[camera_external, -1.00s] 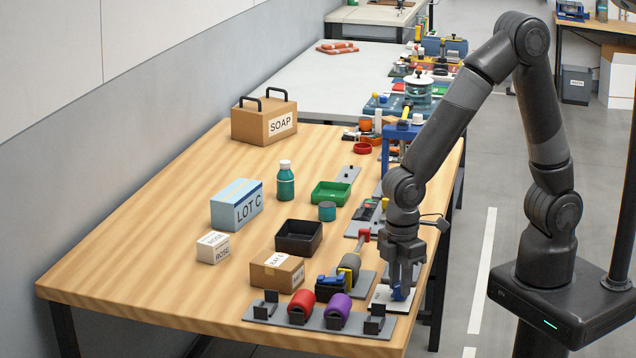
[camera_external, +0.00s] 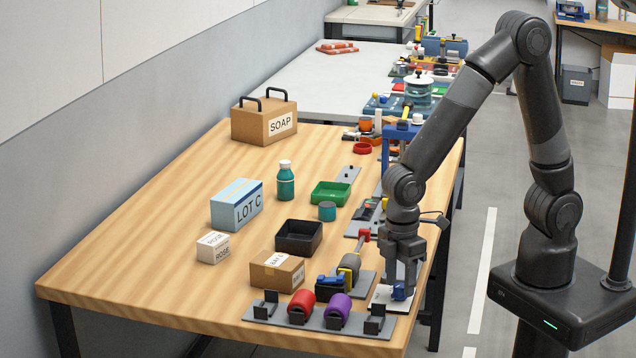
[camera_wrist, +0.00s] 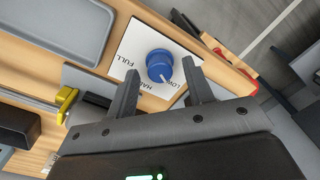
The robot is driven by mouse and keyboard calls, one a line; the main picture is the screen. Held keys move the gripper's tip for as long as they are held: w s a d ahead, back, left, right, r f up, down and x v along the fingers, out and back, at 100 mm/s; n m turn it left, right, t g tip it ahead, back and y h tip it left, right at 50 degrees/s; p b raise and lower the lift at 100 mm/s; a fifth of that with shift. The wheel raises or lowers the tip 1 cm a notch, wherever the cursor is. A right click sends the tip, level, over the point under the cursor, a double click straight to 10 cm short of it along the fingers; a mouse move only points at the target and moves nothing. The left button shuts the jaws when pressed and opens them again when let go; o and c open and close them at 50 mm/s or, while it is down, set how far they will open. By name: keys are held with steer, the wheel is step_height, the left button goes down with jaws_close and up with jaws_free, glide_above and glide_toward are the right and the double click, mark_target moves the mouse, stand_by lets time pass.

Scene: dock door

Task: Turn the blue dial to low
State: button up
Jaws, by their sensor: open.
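The blue dial (camera_wrist: 160,65) sits on a white plate (camera_wrist: 133,45) lettered FULL, HALF and LOW. Its white pointer line faces the lower right in the wrist view, toward the LOW lettering, which is partly hidden by a finger. In the external view the dial (camera_external: 399,293) is at the table's front right corner, below my gripper. My gripper (camera_wrist: 162,72) is open, with one finger on each side of the dial in the picture. I cannot tell whether either finger touches it. My gripper (camera_external: 401,280) points down in the external view.
A rack (camera_external: 320,318) with red and purple rolls stands left of the dial plate. A yellow and blue fixture (camera_external: 345,280) and a small cardboard box (camera_external: 277,272) are close by. The table's right edge is just beside the plate.

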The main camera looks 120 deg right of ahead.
mark_target(399, 284)
step_height(399, 284, up, 10)
steer(key=shift+r, duration=0.15)
steer(key=shift+d, duration=0.1)
stand_by(0.5)
